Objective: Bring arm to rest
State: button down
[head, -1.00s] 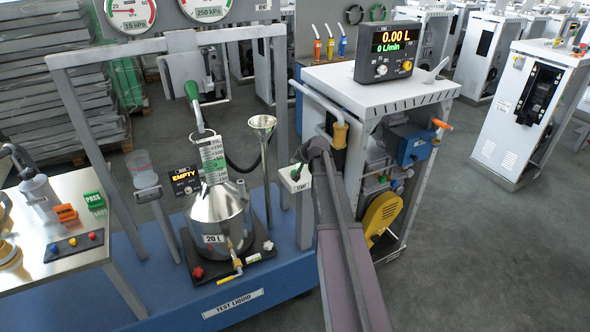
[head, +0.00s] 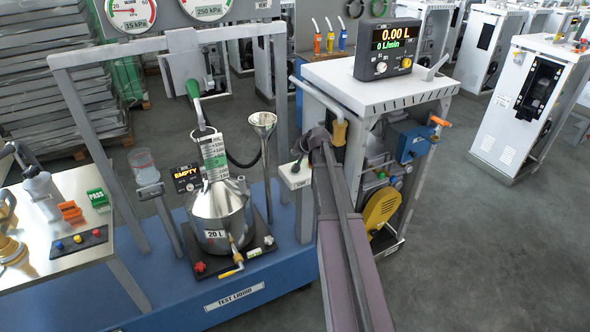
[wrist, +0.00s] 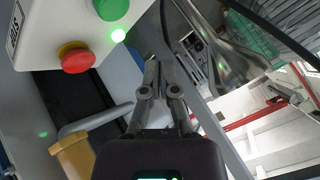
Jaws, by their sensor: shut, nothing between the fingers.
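My gripper (wrist: 165,85) shows in the wrist view with its two fingers close together and nothing between them. In the head view my arm reaches up from the bottom to the start post (head: 295,177), between the test liquid stand and the white dispenser; the fingers are small and dark there. In the wrist view the button box (wrist: 52,22) is at the upper left of the fingers, with a green button (wrist: 111,8), a red button (wrist: 76,57) and a lit green lamp. The fingers appear apart from the buttons.
The steel 20 L can (head: 220,215) and funnel (head: 263,122) stand on the blue base (head: 285,262) to the left. Grey floor (head: 480,260) is open at the right.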

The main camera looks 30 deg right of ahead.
jog(key=s+a+f+n+g, duration=0.2)
jog(key=s+a, duration=0.4)
jog(key=a, duration=0.2)
jog(key=s+a+f+n+g, duration=0.25)
jog(key=s+a, duration=0.35)
jog(key=a, duration=0.3)
jog(key=s+a+n+g, duration=0.1)
jog(key=s+a+g, duration=0.1)
jog(key=s+a, duration=0.3)
jog(key=s+a+f+n+g+h, duration=0.1)
jog(key=s+a, duration=0.3)
jog(key=s, duration=0.8)
jog(key=shift+a+n+g, duration=0.4)
jog(key=shift+n+g, duration=0.25)
jog(key=shift+g, duration=0.2)
